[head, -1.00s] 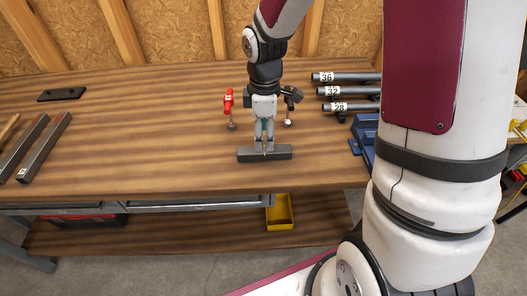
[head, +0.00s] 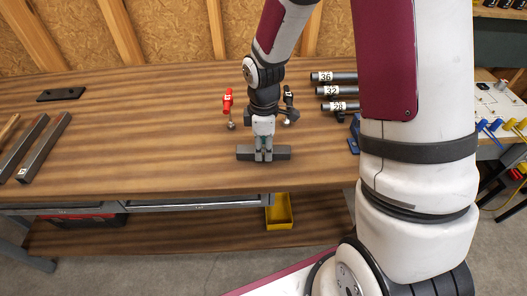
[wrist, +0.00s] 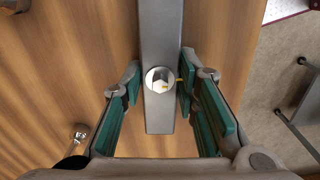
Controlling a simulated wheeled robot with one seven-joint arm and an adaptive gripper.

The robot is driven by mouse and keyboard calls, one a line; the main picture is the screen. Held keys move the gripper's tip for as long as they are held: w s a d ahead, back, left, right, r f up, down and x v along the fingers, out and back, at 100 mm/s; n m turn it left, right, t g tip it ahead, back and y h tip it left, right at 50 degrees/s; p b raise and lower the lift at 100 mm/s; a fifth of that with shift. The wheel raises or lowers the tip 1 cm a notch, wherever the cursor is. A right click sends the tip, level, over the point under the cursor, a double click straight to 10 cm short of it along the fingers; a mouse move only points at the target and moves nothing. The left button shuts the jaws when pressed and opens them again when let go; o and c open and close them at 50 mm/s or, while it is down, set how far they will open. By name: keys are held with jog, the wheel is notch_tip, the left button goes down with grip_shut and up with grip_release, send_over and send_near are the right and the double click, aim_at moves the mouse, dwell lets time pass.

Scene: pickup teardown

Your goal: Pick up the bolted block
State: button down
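The bolted block is a dark grey bar (head: 280,153) lying flat near the front edge of the workbench. In the wrist view the bar (wrist: 161,30) runs up the middle, with a round silver bolt head (wrist: 160,79) on its top face. My gripper (head: 263,157) is down at the block's middle in the head view. In the wrist view my gripper (wrist: 159,82) is open, its teal-padded fingers on either side of the bar, level with the bolt. The fingertips are very near the bar's sides; I cannot tell whether they touch. A small yellow piece shows beside the right finger.
A red clamp (head: 228,101) stands behind the block to the left. Numbered pipes (head: 333,91) lie at the back right. Steel bars (head: 42,147) and a black plate (head: 61,94) lie at the left. A yellow bin (head: 279,212) sits on the lower shelf.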

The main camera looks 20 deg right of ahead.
jog(key=shift+w+r, duration=0.1)
dwell(0.3)
jog(key=shift+r, duration=1.85)
jog(key=s+r+p, duration=0.1)
jog(key=s+p, duration=0.5)
jog(key=s, duration=1)
jog(key=shift+a+r, duration=0.2)
jog(key=shift+a, duration=0.05)
